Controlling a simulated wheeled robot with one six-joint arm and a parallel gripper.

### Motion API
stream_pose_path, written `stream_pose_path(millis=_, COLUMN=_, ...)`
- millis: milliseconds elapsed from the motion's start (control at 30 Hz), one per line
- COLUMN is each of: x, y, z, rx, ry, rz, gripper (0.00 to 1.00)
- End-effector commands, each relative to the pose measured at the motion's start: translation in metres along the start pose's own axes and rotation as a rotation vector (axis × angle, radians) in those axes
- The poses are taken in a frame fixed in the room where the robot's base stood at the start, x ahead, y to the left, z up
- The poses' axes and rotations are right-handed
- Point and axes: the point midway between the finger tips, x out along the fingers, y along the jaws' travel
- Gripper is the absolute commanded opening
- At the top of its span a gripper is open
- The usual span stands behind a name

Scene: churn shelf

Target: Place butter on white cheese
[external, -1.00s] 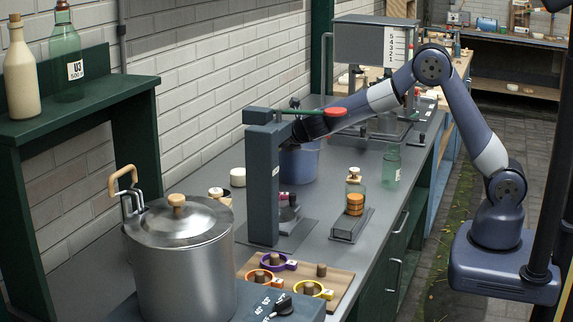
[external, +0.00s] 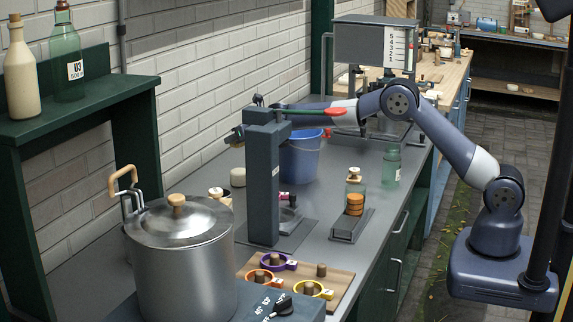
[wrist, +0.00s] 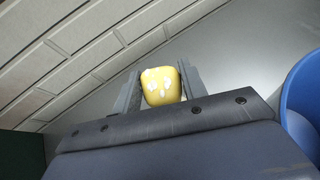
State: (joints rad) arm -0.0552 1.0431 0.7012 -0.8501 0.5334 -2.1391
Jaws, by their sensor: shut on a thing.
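The butter (wrist: 161,86) is a yellow block with pale patches, held between the two fingers of my gripper (wrist: 161,90) in the wrist view. In the external view my gripper (external: 236,136) is behind the grey post, near the wall; the butter cannot be made out there. A white round block (external: 238,177), which looks like the white cheese, stands on the counter below my gripper, left of the post. My gripper is apart from it and above it. The white block does not show in the wrist view.
A tall grey post (external: 263,185) with a red-handled lever (external: 334,112) stands in front of my arm. A blue bucket (external: 301,158) is right of the white block and also shows in the wrist view (wrist: 304,100). A small white-topped jar (external: 217,194) and a steel pot (external: 180,255) are nearer.

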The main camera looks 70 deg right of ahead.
Motion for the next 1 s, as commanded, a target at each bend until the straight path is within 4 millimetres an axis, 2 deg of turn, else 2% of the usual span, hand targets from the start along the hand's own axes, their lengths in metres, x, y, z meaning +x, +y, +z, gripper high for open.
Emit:
stream_pose_path(millis=33, x=0.005, y=0.0, z=-0.01, rx=-0.001, ry=0.002, rz=0.0, gripper=0.18)
stream_pose_path(millis=233, x=0.015, y=0.0, z=-0.027, rx=0.0, ry=0.0, rz=0.0, gripper=0.18)
stream_pose_path(millis=500, x=0.034, y=0.0, z=-0.063, rx=0.0, ry=0.0, rz=0.0, gripper=0.18)
stream_pose_path(millis=967, x=0.038, y=0.0, z=-0.07, rx=0.001, ry=-0.001, rz=0.0, gripper=0.18)
stream_pose_path(millis=1000, x=0.037, y=0.0, z=-0.068, rx=0.001, ry=-0.001, rz=0.0, gripper=0.44)
